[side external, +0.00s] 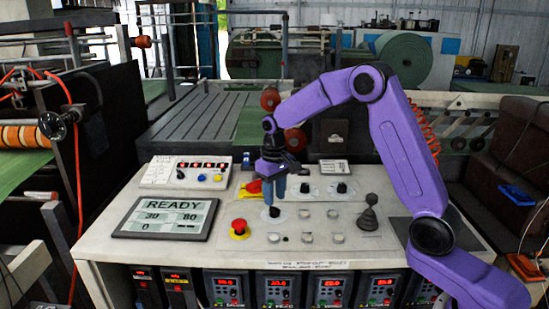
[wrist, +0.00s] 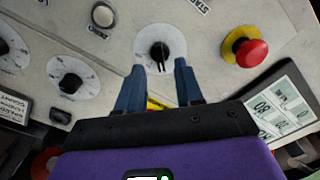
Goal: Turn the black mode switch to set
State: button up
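A black knob on a round white dial plate, taken as the mode switch (side external: 274,212), sits on the sloped panel just below my gripper. It also shows in the wrist view (wrist: 160,51), with a light pointer mark. Its lettering is too small to read. My gripper (side external: 274,200) points down with two blue fingers. In the wrist view my gripper (wrist: 159,68) is open, the fingertips apart at the near edge of the dial, one toward each side of the knob. I cannot tell whether they touch it.
A red emergency button (side external: 239,226) on a yellow base is left of the knob. Two similar black knobs (side external: 305,188) (side external: 341,188) sit behind it to the right. A display reading READY (side external: 166,217) lies left. A lever (side external: 369,212) stands right. Several pale buttons (side external: 307,238) are nearby.

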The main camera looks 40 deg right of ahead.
aim_at(275, 207)
notch_tip(275, 207, up, 14)
dwell(0.4)
dwell(0.3)
jog(key=s+a+f+n, duration=0.2)
jog(key=s+a+n, duration=0.15)
jog(key=s, duration=0.45)
jog(key=s+a+f+n, duration=0.1)
jog(key=s+a+n, duration=0.1)
jog(key=s+a, duration=0.4)
jog(key=s+d+f+n, duration=0.2)
jog(key=s+f+n, duration=0.1)
jog(key=s, duration=0.8)
jog(key=s+d+f+n, duration=0.2)
jog(key=s+f+n, duration=0.1)
jog(key=s, duration=0.8)
jog(key=shift+s+d+f+n, duration=0.4)
jog(key=shift+n, duration=0.05)
